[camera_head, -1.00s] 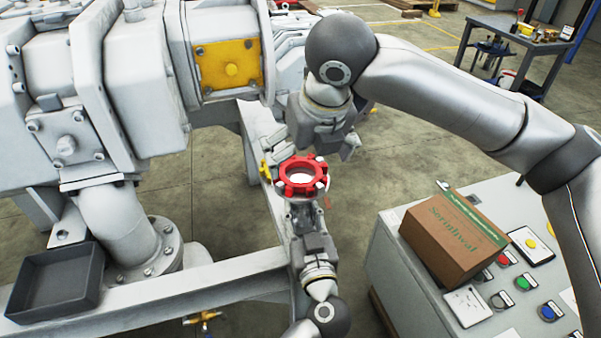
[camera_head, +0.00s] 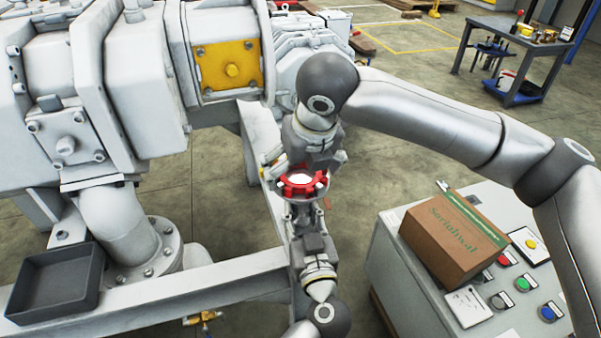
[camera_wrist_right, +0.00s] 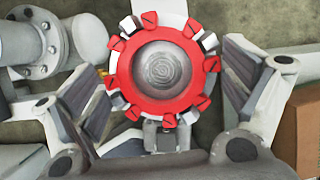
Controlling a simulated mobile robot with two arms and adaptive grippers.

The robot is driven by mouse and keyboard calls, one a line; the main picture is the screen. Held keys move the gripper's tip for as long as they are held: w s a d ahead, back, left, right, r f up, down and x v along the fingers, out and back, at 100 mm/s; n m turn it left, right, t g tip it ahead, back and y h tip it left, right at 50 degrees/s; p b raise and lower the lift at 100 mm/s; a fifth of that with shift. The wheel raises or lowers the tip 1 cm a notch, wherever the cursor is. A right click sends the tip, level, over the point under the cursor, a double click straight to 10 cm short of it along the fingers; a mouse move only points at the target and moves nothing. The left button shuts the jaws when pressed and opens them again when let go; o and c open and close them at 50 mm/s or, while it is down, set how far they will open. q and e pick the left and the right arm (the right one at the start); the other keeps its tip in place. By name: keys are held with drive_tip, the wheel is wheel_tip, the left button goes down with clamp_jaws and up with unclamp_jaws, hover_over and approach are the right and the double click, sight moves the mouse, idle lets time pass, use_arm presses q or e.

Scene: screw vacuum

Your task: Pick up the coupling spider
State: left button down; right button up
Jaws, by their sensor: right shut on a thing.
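The coupling spider is a red toothed ring (camera_head: 299,189) near the middle of the head view. It sits on a pale metal coupling hub, whose blocks show between the red teeth in the right wrist view. There the spider (camera_wrist_right: 163,103) surrounds a grey domed centre. My right gripper (camera_head: 312,170) reaches down from above and is shut on the spider, with a finger at each side of it in the wrist view. My left gripper (camera_head: 306,222) comes up from below and is shut on the hub, holding it in the air. Its fingertips are partly hidden.
A large grey vacuum machine (camera_head: 140,80) stands at the left and behind. A black tray (camera_head: 55,312) is on its frame at the lower left. A cardboard box (camera_head: 452,240) lies on a control panel (camera_head: 405,270) at the right. A tool cart (camera_head: 515,50) stands farther back.

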use_arm(q)
drive_tip(key=c, duration=0.9)
unclamp_jaws()
use_arm(e)
wheel_tip(320, 180, up, 10)
